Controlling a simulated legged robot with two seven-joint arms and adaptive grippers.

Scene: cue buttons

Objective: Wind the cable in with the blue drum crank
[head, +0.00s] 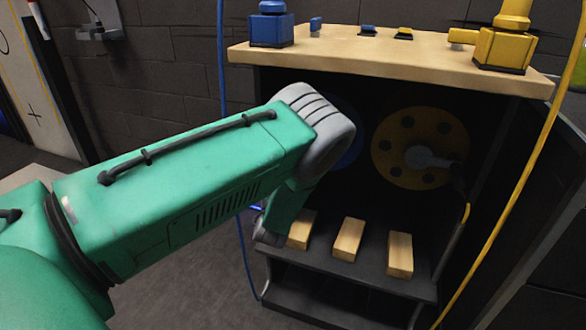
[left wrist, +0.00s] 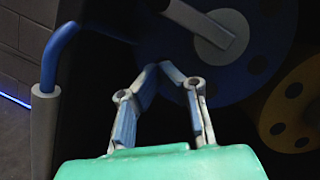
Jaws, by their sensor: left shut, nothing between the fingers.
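The blue drum (head: 354,150) is mostly hidden behind my left arm in the head view, with only a sliver of its edge showing. In the left wrist view the blue drum (left wrist: 245,82) has round holes, and its grey crank arm (left wrist: 213,35) runs from the hub up to the left, out of the frame. My left gripper (left wrist: 160,67) is shut and empty, its fingertips in front of the drum's lower left part. I cannot tell whether they touch it. The blue cable (head: 221,60) hangs at the cabinet's left side. My right gripper is not in view.
A yellow drum (head: 420,125) with a grey crank is right of the blue one. Wooden blocks (head: 348,239) lie on the dark shelf below. A yellow cable (head: 528,170) hangs at the right.

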